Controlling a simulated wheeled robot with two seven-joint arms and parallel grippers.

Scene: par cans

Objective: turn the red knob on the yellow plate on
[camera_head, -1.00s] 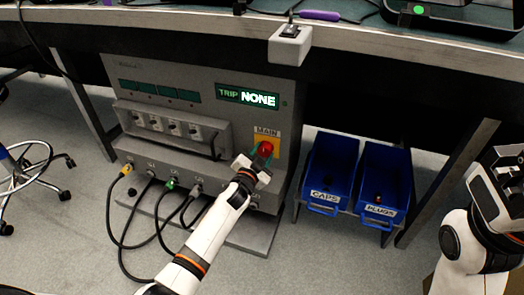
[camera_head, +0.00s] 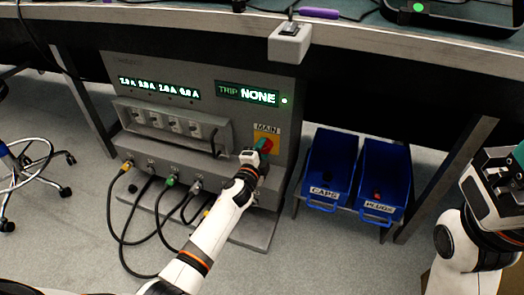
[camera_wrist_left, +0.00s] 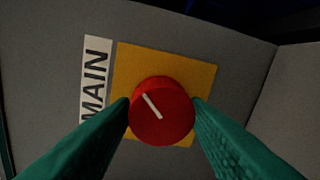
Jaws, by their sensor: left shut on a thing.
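The red knob (camera_wrist_left: 161,110) sits on the yellow plate (camera_wrist_left: 200,75), beside the MAIN label (camera_wrist_left: 95,80) on the grey cabinet. Its white mark is slanted in the left wrist view. My left gripper (camera_wrist_left: 161,115) has its green fingers on both sides of the knob, shut on it. In the head view the left gripper (camera_head: 262,148) covers most of the knob, and part of the yellow plate (camera_head: 268,133) shows. My right gripper (camera_head: 498,178) is at the right edge, away from the cabinet; its fingertips are not clear.
The cabinet (camera_head: 205,78) has lit displays: current readings (camera_head: 158,88) and TRIP NONE (camera_head: 247,94). Cables run from its front to the floor. Two blue bins, CAPS (camera_head: 330,165) and PLUGS (camera_head: 384,178), hang at its right. The bench edge (camera_head: 200,22) is above.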

